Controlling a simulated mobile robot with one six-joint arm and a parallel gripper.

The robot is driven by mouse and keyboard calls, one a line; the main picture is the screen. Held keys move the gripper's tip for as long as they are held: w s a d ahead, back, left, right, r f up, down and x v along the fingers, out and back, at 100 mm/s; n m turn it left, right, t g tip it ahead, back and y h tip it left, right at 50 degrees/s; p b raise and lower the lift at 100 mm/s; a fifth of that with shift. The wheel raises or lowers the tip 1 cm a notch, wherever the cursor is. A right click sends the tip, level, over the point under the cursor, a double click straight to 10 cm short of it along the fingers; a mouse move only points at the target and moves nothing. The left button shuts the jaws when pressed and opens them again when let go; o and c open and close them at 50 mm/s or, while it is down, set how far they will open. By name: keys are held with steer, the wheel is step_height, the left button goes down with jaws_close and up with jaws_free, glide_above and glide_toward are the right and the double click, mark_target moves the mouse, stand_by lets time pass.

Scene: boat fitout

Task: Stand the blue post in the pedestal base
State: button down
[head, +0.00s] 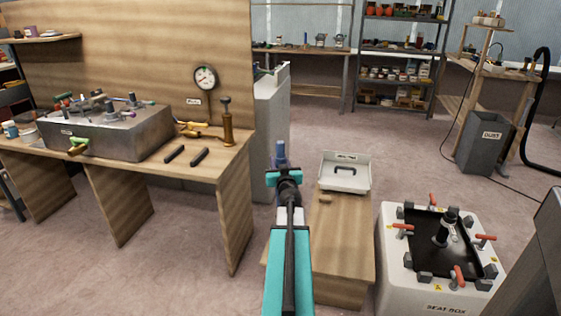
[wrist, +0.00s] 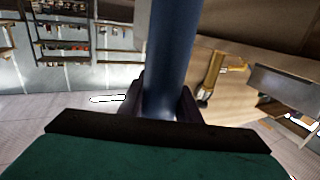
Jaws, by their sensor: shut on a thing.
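The blue post (head: 280,153) stands roughly upright above my gripper in the head view. In the wrist view the blue post (wrist: 171,55) runs up out of the top of the picture. My gripper (wrist: 163,108) is shut on it, with a dark finger on each side. The pedestal base (head: 444,232) is a dark upright socket on the black plate of the white seat box, to the right of my gripper and apart from the post. My arm hides the post's lower part in the head view.
The white seat box (head: 390,275) has several red-handled clamps around its plate. A white tray (head: 345,187) sits on the low wooden bench (head: 345,255). A workbench (head: 215,165) with a metal block (head: 120,138) stands left. Open floor (head: 400,150) lies behind the seat box.

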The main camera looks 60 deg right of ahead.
steer(key=shift+a, duration=0.1)
steer(key=w+a+r+n+t+y, duration=0.1)
steer(key=w+a+n+t+y, duration=0.2)
steer(key=w+a, duration=0.6)
steer(key=w+a+r+n+t+y, duration=0.1)
steer(key=w+a+r+n+y, duration=0.15)
steer(key=w+a+y, duration=0.65)
steer(key=w+a+r+n+t+y, duration=0.1)
steer(key=w+a+n+t, duration=0.2)
steer(key=a, duration=1.1)
steer(key=s+a+f+n+g+y, duration=0.1)
steer(key=a+n+g+y, duration=0.3)
steer(key=a, duration=1.5)
steer(key=s+a+f+n+g+y, duration=0.1)
steer(key=a+n+g+y, duration=0.3)
steer(key=a, duration=1.6)
steer(key=n+y, duration=0.4)
steer(key=y, duration=0.3)
steer(key=shift+s+y, duration=0.3)
steer(key=shift+s, duration=0.1)
steer(key=shift+n, duration=0.25)
